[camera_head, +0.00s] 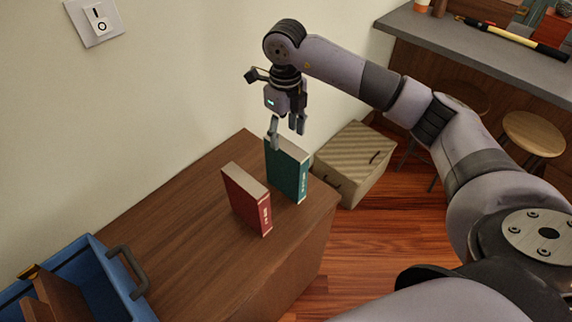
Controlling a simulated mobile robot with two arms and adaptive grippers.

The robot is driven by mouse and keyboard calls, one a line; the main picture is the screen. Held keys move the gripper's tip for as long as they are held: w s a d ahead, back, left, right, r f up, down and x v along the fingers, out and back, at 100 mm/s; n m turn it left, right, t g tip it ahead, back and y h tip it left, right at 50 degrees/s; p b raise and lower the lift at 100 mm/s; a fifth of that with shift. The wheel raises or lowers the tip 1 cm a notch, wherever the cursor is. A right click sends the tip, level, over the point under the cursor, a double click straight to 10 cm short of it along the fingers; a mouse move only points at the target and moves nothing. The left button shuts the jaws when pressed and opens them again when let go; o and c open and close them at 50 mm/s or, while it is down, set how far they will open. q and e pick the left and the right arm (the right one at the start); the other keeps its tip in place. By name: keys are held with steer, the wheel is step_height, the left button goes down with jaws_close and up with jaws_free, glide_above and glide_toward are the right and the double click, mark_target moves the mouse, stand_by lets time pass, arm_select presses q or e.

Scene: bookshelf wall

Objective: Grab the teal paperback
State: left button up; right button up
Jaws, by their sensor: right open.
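The teal paperback (286,175) stands upright on the wooden cabinet top, near its far right corner. A red book (245,200) stands upright just in front and to the left of it, with a small gap between them. My right gripper (287,138) points down over the top edge of the teal paperback. It is open, and one finger overlaps the book's upper left corner in the picture; I cannot tell whether it touches. My left gripper is not in view.
A blue crate (118,285) with a dark handle sits at the cabinet's left front. The wooden top (165,230) is bare between crate and books. A beige striped box (352,160) stands on the floor beyond the cabinet. Stools and a grey counter (470,50) are at right.

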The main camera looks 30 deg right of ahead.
mark_target(287, 145)
step_height(287, 145, down, 3)
steer(key=shift+p, duration=0.3)
step_height(287, 145, down, 5)
steer(key=p, duration=0.2)
steer(key=shift+d+p, duration=0.15)
steer(key=shift+p, duration=0.2)
steer(key=shift+w+f, duration=0.1)
steer(key=shift+f, duration=0.1)
steer(key=shift+c, duration=0.4)
jaws_close()
steer(key=shift+r, duration=0.1)
